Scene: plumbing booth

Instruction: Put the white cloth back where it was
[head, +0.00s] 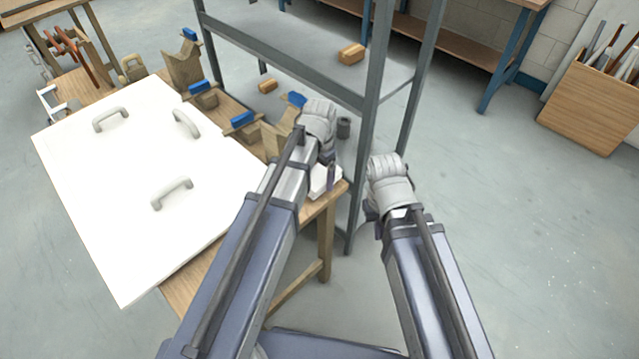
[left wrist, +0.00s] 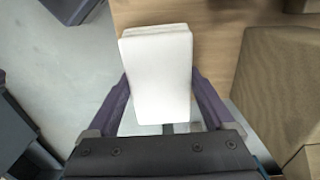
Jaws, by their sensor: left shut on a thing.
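The white cloth (head: 325,182) is a folded, thick pad at the near right corner of the wooden bench (head: 195,283). My left gripper (head: 331,176) is over that corner with the cloth between its fingers. In the left wrist view the cloth (left wrist: 158,62) sticks out past the two fingers of the gripper (left wrist: 163,105), with the bench top (left wrist: 210,30) behind it. I cannot tell whether the cloth touches the bench. My right gripper (head: 373,208) is right of the shelf post, off the bench; its fingers are mostly hidden behind the wrist.
A white panel with grey handles (head: 150,215) covers much of the bench. Wooden blocks with blue tops (head: 240,124) line its far side. A grey metal shelf (head: 368,140) stands close behind my grippers. A wooden box of tools (head: 585,108) is at right; open floor lies before it.

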